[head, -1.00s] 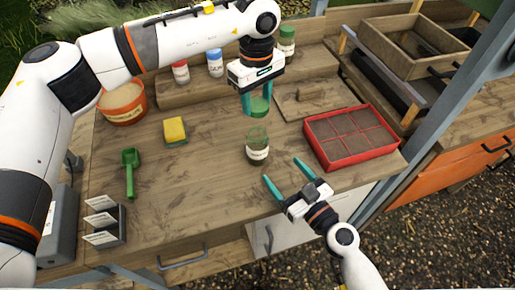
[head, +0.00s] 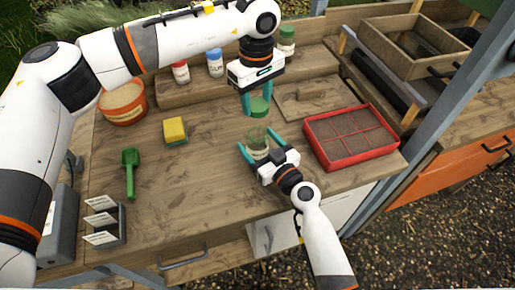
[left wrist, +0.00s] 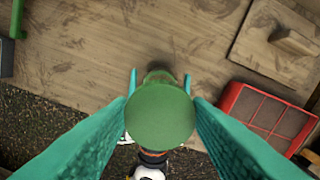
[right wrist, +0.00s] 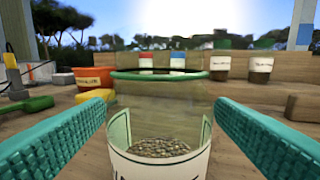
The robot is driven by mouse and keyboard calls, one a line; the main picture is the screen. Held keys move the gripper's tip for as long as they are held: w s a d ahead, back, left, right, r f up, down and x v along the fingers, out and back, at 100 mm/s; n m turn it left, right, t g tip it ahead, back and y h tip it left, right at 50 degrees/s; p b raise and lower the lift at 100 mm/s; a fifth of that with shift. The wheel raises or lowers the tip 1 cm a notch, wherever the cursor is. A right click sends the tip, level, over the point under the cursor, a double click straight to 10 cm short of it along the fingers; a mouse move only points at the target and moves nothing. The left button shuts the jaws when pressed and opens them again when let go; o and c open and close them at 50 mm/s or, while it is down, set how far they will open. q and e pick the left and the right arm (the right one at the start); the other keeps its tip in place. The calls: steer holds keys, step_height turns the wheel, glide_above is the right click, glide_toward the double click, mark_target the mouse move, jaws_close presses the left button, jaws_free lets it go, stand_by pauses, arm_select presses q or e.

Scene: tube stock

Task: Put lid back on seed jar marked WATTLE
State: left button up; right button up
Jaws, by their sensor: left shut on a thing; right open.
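The seed jar (head: 257,142) is clear with a white label, stands upright and open on the bench, and has seeds low inside it in the right wrist view (right wrist: 160,146). Only the top edge of its lettering shows there, so I cannot read it. My left gripper (head: 258,104) is shut on the green lid (head: 260,106), which also shows in the left wrist view (left wrist: 160,115). It holds the lid above and slightly behind the jar. My right gripper (head: 258,146) is open, with its fingers on either side of the jar; I cannot tell if they touch it.
A red seed tray (head: 350,138) lies right of the jar, and a wooden board (head: 310,98) behind it. Left are a yellow sponge (head: 174,129), a green scoop (head: 130,172) and an orange tub (head: 122,104). Closed jars with red (head: 180,70), blue (head: 214,62) and green lids (head: 287,40) stand behind.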

steer(key=shift+w+a, duration=0.1)
steer(key=c, duration=1.5)
arm_select(q)
glide_above(257, 129)
steer(key=shift+f, duration=2.5)
steer(key=shift+f, duration=0.9)
steer(key=shift+f, duration=0.5)
